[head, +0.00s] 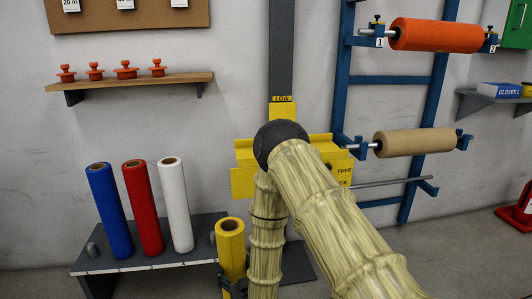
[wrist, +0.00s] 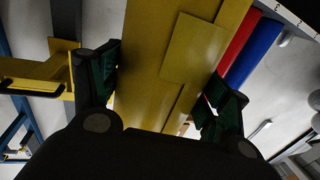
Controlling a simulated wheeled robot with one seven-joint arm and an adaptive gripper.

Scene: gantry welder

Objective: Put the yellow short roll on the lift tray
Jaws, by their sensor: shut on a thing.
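The yellow short roll (head: 231,252) stands upright near the front right end of the low grey bench in the head view. My gripper (head: 232,286) is shut on its lower part, mostly hidden by my arm. In the wrist view the roll (wrist: 150,75) fills the space between my two dark fingers (wrist: 165,85). The yellow lift tray (head: 243,183) is on the grey column behind my arm, right of and behind the roll. A "LOW" label shows above it. My arm hides much of the tray. Yellow metalwork also shows at left in the wrist view (wrist: 60,68).
Blue (head: 109,210), red (head: 143,207) and white (head: 174,204) rolls stand on the grey bench (head: 150,259). A blue rack (head: 410,190) at right holds an orange roll (head: 437,35) and a tan roll (head: 414,142). A wooden shelf (head: 130,82) bears several orange knobs.

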